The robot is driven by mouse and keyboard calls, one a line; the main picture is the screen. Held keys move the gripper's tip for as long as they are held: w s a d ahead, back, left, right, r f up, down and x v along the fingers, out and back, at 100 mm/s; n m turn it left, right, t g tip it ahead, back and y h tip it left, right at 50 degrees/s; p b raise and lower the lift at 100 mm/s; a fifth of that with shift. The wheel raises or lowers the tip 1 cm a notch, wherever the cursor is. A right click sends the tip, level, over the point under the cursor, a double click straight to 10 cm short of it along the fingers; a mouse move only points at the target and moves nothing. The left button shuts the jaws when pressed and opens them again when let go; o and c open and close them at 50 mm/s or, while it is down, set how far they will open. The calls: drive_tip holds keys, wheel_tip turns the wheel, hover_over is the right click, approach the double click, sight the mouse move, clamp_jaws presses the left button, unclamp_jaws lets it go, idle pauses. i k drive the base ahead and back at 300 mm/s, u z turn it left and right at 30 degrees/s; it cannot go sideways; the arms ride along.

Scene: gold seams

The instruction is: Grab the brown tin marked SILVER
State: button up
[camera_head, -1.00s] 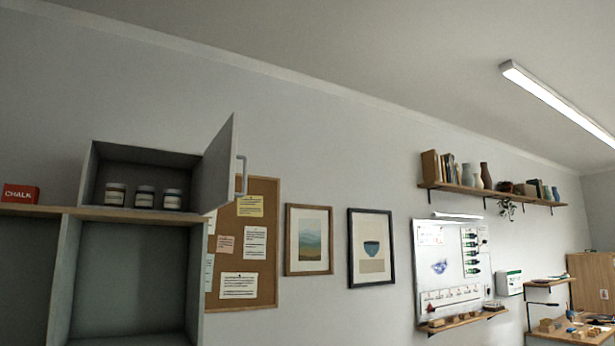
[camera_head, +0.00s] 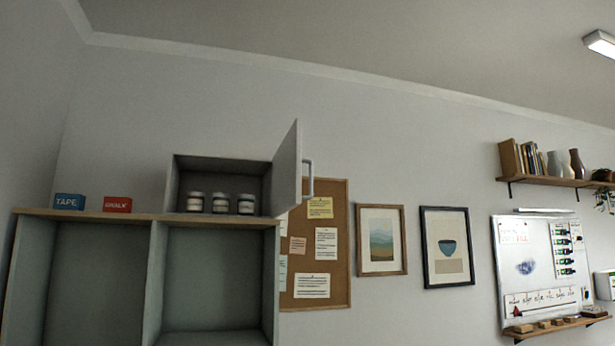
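No brown tin marked SILVER can be made out in this view. Three small jars with pale labels, a left one (camera_head: 195,202), a middle one (camera_head: 221,203) and a right one (camera_head: 246,204), stand in a row inside an open grey wall box (camera_head: 222,164) on top of the shelf unit. Their labels are too small to read. My gripper is not in view.
The box's door (camera_head: 287,172) stands open on its right side. A blue TAPE box (camera_head: 69,201) and a red CHALK box (camera_head: 118,204) sit on the shelf unit's wooden top (camera_head: 140,216). The visible compartments below look empty. A corkboard (camera_head: 342,245) hangs to the right.

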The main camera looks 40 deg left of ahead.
sight(195, 200)
drive_tip(key=z, duration=0.05)
drive_tip(key=i, duration=1.8)
drive_tip(key=u, duration=2.5)
drive_tip(key=k, duration=0.5)
drive_tip(key=u, duration=1.95)
drive_tip(key=i, duration=1.55)
drive_tip(key=z, duration=0.1)
